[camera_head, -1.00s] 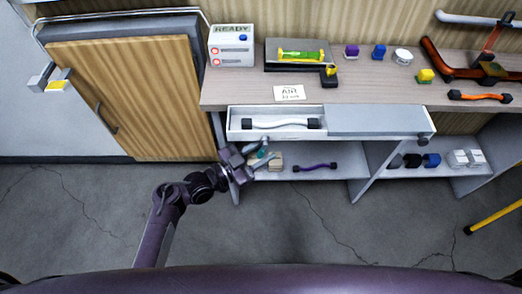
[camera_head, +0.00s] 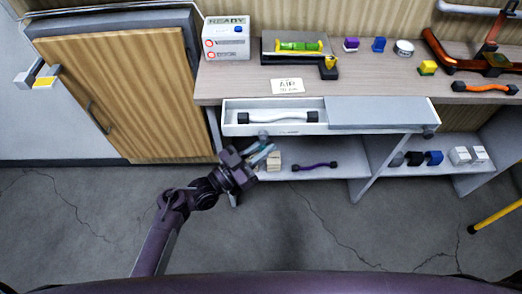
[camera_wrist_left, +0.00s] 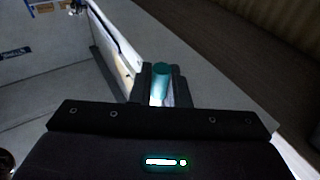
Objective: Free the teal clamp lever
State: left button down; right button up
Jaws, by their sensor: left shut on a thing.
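The teal clamp lever (camera_wrist_left: 160,73) shows in the left wrist view as a short teal rod between the two dark fingers. My left gripper (camera_head: 263,154) is shut on it, just below the front of the white drawer. In the head view the lever is small and mostly covered by the fingers, so its clamp and exact angle cannot be made out. My right gripper is not in view.
An open white drawer (camera_head: 230,129) holds a white hose with black ends (camera_head: 283,118). Below, a shelf carries beige blocks (camera_head: 274,161) and a purple hose (camera_head: 315,166). A wooden cabinet door (camera_head: 130,100) stands at the left. The floor in front is clear.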

pick_arm(q)
jog(key=c, duration=1.5)
grip_release()
jog(key=shift+o, duration=0.5)
jog(key=v, duration=0.7)
jog(key=shift+s+a+b, duration=0.25)
jog(key=shift+a+b, duration=0.05)
jog(key=shift+b, duration=0.15)
